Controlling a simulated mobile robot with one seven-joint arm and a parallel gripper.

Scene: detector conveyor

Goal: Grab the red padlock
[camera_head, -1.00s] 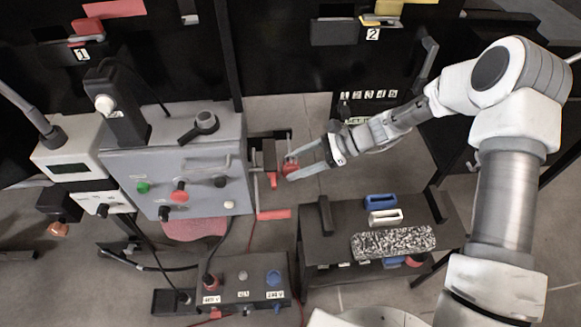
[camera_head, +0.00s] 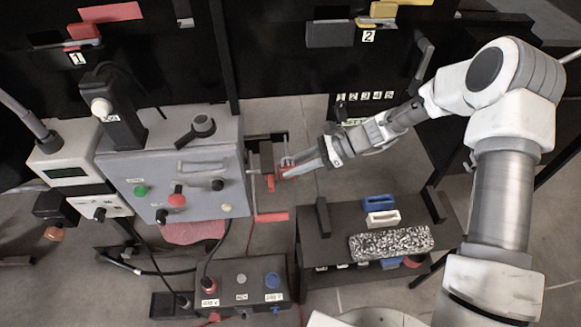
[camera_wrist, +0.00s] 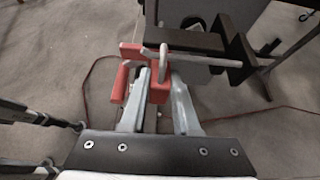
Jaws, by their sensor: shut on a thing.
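The red padlock (camera_wrist: 160,86) sits between the fingertips in the wrist view, its grey shackle (camera_wrist: 163,58) upright around or against a horizontal grey rod (camera_wrist: 205,58). My gripper (camera_wrist: 159,88) is shut on the padlock's red body, one finger on each side. In the head view my gripper (camera_head: 291,172) reaches in from the right, beside the grey control box (camera_head: 185,170). The padlock is small there and mostly covered by the fingers.
A red block-like part (camera_wrist: 121,83) lies just left of the left finger. A dark bracket (camera_wrist: 215,40) stands close on the right. A low black table (camera_head: 350,215) holds a blue block, a white block and a speckled slab. A black box with cables (camera_head: 240,292) stands below the control box.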

